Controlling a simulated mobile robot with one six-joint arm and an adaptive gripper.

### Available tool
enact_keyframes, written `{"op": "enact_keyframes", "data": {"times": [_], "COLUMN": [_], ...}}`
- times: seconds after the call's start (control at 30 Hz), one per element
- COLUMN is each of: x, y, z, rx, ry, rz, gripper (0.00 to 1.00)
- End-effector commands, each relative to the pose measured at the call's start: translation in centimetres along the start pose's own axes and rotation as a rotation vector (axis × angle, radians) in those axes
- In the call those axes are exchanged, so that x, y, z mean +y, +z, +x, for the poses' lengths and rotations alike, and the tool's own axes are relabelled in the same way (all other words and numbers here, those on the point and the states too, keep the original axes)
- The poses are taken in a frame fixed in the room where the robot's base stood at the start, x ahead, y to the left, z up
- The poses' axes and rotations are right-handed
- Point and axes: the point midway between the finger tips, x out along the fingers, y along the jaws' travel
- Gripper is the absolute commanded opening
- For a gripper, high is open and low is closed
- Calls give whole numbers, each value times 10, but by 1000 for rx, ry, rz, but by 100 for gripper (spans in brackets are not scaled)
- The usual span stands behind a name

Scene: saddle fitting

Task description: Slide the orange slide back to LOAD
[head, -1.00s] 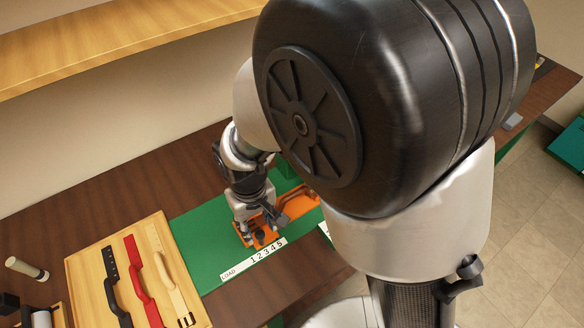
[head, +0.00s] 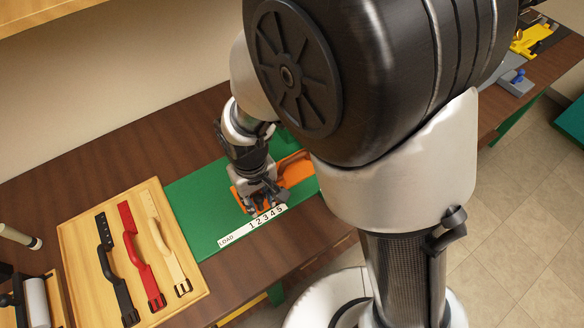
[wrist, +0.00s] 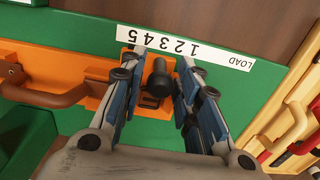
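The orange slide (head: 297,171) lies on the green mat (head: 208,230), at the numbers of the white scale strip (head: 255,225) and away from its LOAD end. In the wrist view, a dark upright knob (wrist: 159,78) stands on the orange slide (wrist: 98,88). My gripper (wrist: 162,70) is open, with one finger on each side of the knob. A narrow gap shows between the knob and each finger; contact is not visible. In the head view, my gripper (head: 264,195) is low over the slide's near-left end and hides the knob.
A wooden board (head: 82,255) with black, red and cream straps lies left of the mat. A pale roller (head: 37,302) is at the lower left. Yellow and grey items stand at the far right of the brown table. The mat toward LOAD is clear.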

Motion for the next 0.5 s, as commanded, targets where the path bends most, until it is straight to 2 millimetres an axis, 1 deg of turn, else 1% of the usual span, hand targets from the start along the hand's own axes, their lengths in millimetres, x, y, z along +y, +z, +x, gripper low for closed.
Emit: {"op": "enact_keyframes", "data": {"times": [0.03,0.3,0.5], "x": [0,0,-4], "y": [0,0,0], "z": [0,0,0], "rx": [0,0,0], "ry": [0,0,0], "rz": [0,0,-2], "gripper": [24,6,6]}}
